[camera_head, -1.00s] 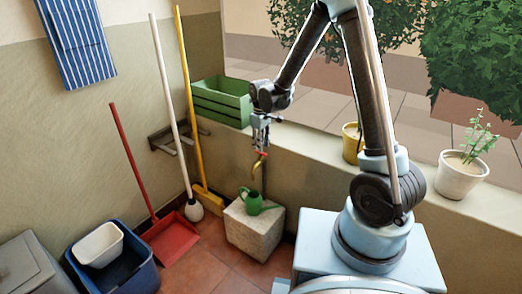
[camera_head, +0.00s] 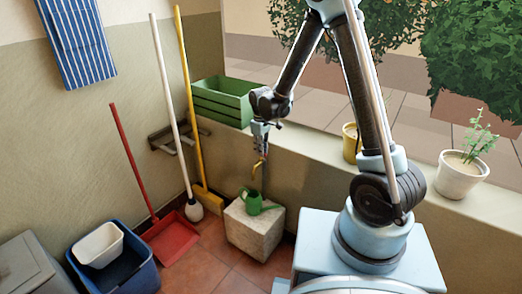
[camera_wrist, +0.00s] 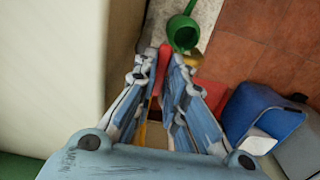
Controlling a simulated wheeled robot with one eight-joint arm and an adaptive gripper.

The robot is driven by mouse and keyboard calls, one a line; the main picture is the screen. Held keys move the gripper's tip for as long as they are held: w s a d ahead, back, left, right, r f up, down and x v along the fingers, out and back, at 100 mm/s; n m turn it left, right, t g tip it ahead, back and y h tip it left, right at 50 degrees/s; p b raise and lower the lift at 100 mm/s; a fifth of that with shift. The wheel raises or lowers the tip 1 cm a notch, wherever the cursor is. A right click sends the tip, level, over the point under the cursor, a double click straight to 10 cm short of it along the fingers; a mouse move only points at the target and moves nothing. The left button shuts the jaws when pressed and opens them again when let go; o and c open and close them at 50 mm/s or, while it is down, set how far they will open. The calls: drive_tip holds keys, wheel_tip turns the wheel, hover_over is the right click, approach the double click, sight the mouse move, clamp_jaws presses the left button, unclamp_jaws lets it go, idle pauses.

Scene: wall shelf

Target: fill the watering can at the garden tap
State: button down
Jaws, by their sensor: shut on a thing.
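The green watering can (camera_head: 254,204) stands upright on a pale stone block (camera_head: 250,234), under the brass-yellow garden tap (camera_head: 256,170) by the low wall. My gripper (camera_head: 262,153) is at the top of the tap, above the can. In the wrist view my gripper (camera_wrist: 164,62) is shut on the tap's red handle (camera_wrist: 161,66), which shows between the fingertips. The can (camera_wrist: 183,32) also shows there, just beyond the fingertips. Most of the tap is hidden in the wrist view. I cannot tell whether water runs or what is inside the can.
A yellow broom (camera_head: 187,100), a white-handled brush (camera_head: 170,110) and a red dustpan (camera_head: 172,239) stand left of the block. A blue bin (camera_head: 140,275) is further left. A green crate (camera_head: 222,100) and plant pots line the ledge. Some tiled floor is clear.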

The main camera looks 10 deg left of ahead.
drive_tip(key=shift+w, duration=0.1)
drive_tip(key=n, duration=0.4)
drive_tip(key=shift+n, duration=0.4)
drive_tip(key=c, duration=1.6)
unclamp_jaws()
drive_tip(key=shift+c, duration=0.2)
wheel_tip(320, 180, up, 12)
